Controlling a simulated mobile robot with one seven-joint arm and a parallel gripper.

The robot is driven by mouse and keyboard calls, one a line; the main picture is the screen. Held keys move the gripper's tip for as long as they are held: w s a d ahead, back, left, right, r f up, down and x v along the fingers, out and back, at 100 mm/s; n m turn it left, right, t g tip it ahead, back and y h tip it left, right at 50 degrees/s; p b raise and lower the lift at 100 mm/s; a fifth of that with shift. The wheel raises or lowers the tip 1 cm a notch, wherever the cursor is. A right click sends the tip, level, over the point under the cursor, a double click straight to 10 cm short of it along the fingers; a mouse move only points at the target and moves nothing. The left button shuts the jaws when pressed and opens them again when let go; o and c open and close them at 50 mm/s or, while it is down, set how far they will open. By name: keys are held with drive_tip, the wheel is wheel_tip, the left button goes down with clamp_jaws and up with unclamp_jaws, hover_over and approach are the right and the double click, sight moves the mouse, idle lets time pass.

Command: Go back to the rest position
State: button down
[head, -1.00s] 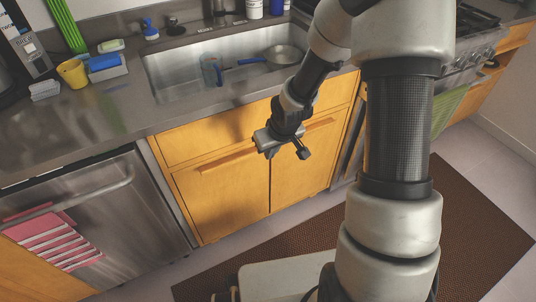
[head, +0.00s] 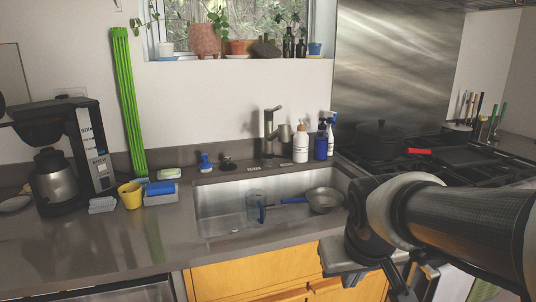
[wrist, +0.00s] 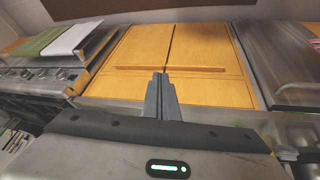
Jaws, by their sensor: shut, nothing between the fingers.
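My gripper (wrist: 160,78) shows in the wrist view with its two grey fingers together and nothing between them. It points toward the yellow-orange cabinet doors (wrist: 200,50) and is apart from them as far as I can tell. In the head view my arm comes in from the right edge, bent, with the hand low in front of the counter by the sink's right end. The fingertips are not clear there.
The sink (head: 215,212) holds a pan (head: 324,200) with a blue handle. A yellow cup (head: 131,196) and coffee maker (head: 88,150) stand on the left counter. Bottles (head: 301,145) stand behind the sink. The stove (head: 440,160) is at the right, near my arm.

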drive_tip(key=s+a+r+y, duration=0.1)
drive_tip(key=s+r, duration=0.3)
drive_tip(key=s, duration=0.5)
wheel_tip(320, 180, up, 19)
drive_tip(key=p, duration=1.9)
drive_tip(key=shift+m, duration=0.4)
drive_tip(key=shift+w+a+r, duration=0.1)
